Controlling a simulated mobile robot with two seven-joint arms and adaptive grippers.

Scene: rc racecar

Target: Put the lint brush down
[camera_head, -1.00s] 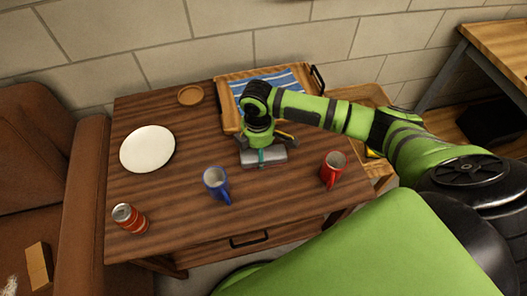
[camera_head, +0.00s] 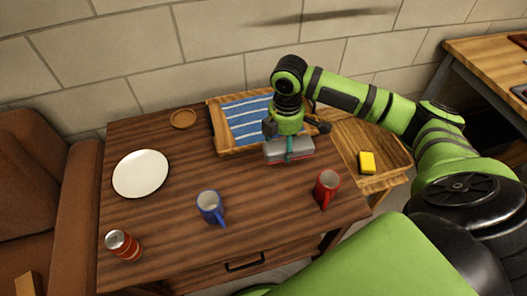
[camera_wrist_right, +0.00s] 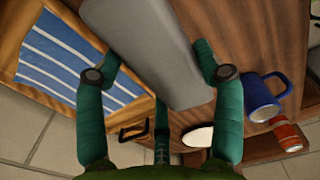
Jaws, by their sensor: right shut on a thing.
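The lint brush (camera_head: 301,155) looks like a grey block with a reddish lower edge. My right gripper (camera_head: 289,149) is shut on it, with a teal finger across its near side. The brush is in front of the right near corner of the wooden tray, over the right part of the table (camera_head: 165,215), and appears raised above it. In the right wrist view the brush (camera_wrist_right: 150,45) lies between the teal fingers of the gripper (camera_wrist_right: 158,75). Its underside is hidden. My left gripper is not in view.
The tray (camera_head: 217,128) has a striped blue cloth (camera_head: 248,120). A red mug (camera_head: 327,188), blue mug (camera_head: 210,206), can (camera_head: 123,245), white plate (camera_head: 140,173) and coaster (camera_head: 183,119) stand on the table. A yellow block (camera_head: 367,162) lies in a wooden tray at right. The table's middle is clear.

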